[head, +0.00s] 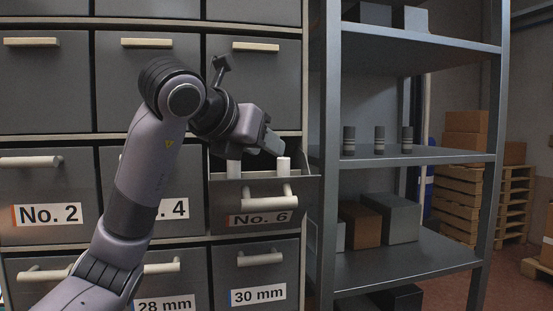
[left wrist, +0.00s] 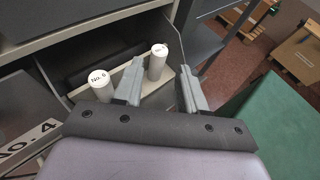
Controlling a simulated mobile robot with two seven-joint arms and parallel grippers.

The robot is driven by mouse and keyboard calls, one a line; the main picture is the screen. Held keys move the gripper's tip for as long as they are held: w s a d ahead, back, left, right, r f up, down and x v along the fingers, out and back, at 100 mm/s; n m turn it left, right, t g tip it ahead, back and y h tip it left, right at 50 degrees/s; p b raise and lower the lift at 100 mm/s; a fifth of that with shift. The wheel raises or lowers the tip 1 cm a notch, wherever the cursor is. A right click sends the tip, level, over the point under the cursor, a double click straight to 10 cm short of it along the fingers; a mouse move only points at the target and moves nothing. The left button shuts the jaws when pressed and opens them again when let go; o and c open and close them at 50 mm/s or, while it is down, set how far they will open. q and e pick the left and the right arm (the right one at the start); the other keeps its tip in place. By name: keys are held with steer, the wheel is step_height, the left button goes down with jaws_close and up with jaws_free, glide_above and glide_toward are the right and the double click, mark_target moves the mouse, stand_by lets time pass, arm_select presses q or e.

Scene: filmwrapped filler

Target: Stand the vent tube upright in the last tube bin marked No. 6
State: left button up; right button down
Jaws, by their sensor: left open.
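The drawer marked No. 6 (head: 262,217) is pulled open. Two white tubes stand upright in it. The right tube (head: 283,165) also shows in the left wrist view (left wrist: 158,62), near the drawer's side wall; the print on its top is too small to read. The left tube (head: 233,168) has "No. 6" on its top in the left wrist view (left wrist: 101,85). My left gripper (head: 275,146) is open above the drawer. In the left wrist view its fingers (left wrist: 160,85) are spread, with the right tube seen between them; I see no contact. My right gripper is not in view.
Closed drawers surround the open one, including No. 2 (head: 48,214) and 30 mm (head: 258,295). A grey shelf rack (head: 420,155) stands close on the right, with three dark banded cylinders (head: 380,140) and several boxes. Pallets (head: 463,205) stand behind it.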

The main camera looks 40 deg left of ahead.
arm_select(q)
steer(key=v, duration=0.4)
steer(key=shift+w, duration=0.15)
stand_by(0.4)
